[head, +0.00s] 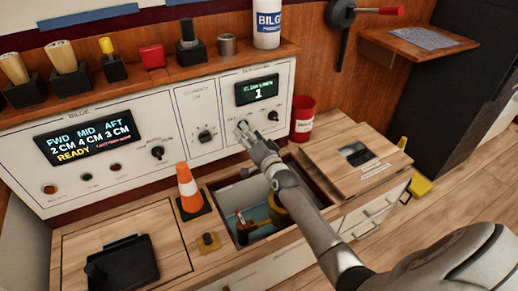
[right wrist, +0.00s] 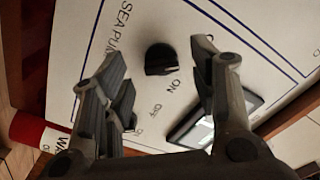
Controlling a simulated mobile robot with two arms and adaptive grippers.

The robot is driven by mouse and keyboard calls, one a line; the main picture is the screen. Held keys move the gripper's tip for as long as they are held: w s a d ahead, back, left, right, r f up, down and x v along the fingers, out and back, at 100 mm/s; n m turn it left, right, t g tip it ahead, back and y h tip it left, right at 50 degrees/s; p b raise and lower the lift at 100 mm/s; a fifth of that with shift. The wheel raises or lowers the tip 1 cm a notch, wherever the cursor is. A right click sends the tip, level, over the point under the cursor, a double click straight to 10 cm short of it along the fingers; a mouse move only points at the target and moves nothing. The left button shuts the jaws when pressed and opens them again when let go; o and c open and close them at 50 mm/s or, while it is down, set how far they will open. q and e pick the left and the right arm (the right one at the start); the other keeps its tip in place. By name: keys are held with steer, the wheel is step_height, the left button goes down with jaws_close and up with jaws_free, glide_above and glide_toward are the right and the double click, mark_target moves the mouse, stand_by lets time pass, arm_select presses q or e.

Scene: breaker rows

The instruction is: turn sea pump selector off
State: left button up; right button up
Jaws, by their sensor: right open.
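My left gripper is not in view.
A red cup (head: 303,120) stands right of the panel. An open hatch (head: 240,232) with items inside lies below my right arm. An orange cone (head: 190,188) stands left of it. Other knobs (head: 204,136) (head: 157,153) sit further left on the panel.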

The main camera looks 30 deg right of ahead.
steer(key=s, duration=0.9)
steer(key=shift+s+a, duration=0.15)
steer(key=shift+a, duration=0.1)
